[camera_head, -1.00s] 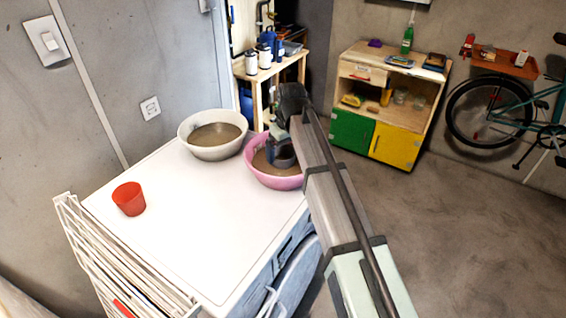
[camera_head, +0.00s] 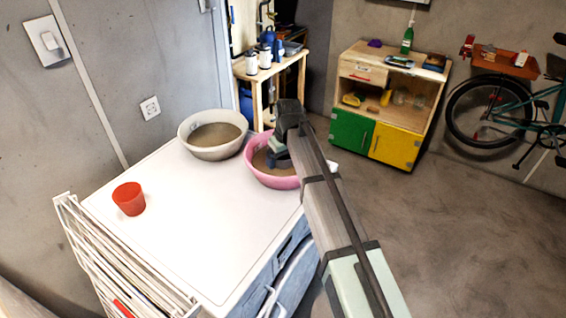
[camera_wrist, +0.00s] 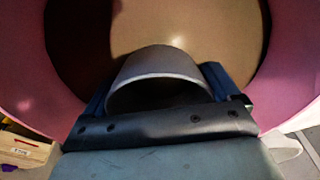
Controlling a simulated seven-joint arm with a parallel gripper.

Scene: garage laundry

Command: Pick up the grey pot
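The grey pot (camera_wrist: 165,75) sits inside the pink basin (camera_head: 273,182), which stands at the far right corner of the white machine top. In the wrist view the pot's curved rim and dark hollow show close below my gripper (camera_wrist: 165,85). One finger is on each side of the pot, spread wide, with little or no visible gap. In the head view my gripper (camera_head: 278,157) reaches down into the basin, and my arm hides part of it. The pot is mostly hidden there. The pink basin's wall (camera_wrist: 30,70) surrounds the fingers in the wrist view.
A cream basin (camera_head: 212,153) with brown contents stands left of the pink one. A red cup (camera_head: 129,198) stands on the white machine top (camera_head: 195,225), whose middle is clear. A white rack (camera_head: 115,265) leans at the front left. A wooden cabinet (camera_head: 393,100) stands behind.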

